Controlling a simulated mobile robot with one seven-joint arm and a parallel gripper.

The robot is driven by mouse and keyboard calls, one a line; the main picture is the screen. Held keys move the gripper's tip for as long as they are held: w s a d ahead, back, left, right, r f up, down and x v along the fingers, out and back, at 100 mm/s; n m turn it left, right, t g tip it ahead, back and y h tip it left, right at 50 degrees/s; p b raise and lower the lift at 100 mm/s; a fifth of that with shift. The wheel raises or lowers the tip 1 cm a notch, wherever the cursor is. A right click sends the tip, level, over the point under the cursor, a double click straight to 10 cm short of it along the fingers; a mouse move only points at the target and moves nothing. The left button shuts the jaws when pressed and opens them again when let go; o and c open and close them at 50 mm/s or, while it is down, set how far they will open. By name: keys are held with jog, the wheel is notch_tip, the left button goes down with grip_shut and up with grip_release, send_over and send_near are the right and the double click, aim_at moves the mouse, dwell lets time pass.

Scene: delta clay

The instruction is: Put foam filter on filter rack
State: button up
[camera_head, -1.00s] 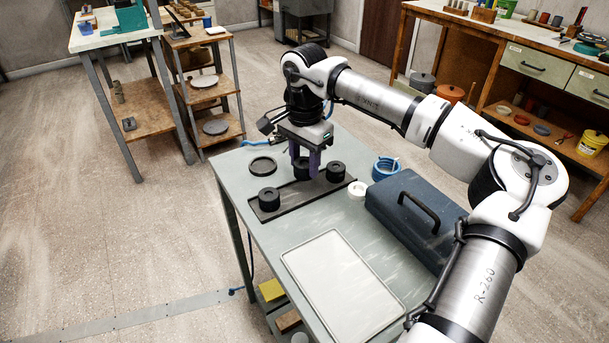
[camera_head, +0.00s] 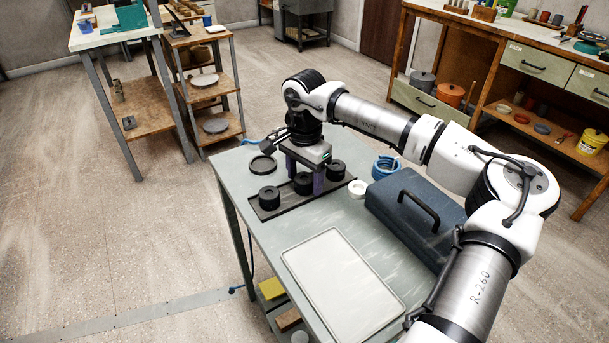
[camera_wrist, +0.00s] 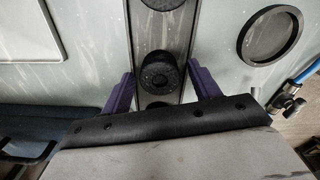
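The filter rack (camera_head: 286,209) is a long dark tray on the grey-green table, and it also shows in the wrist view (camera_wrist: 176,30). Three black round pieces stand along it: one on the left (camera_head: 268,198), one in the middle (camera_head: 303,184), one on the right (camera_head: 335,171). The middle one, the foam filter, looks rough and porous in the wrist view (camera_wrist: 158,74) and stands upright on the rack. My gripper (camera_head: 305,178) is over it with purple fingers spread on either side. In the wrist view gaps show between the fingers and the filter.
A black ring-shaped dish (camera_head: 263,164) lies left of the rack. A pale tray (camera_head: 343,285) lies at the front.

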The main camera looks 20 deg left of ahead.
aim_at(305, 177)
jog(key=shift+r, duration=0.1)
notch_tip(305, 177, up, 12)
dwell(0.6)
dwell(1.0)
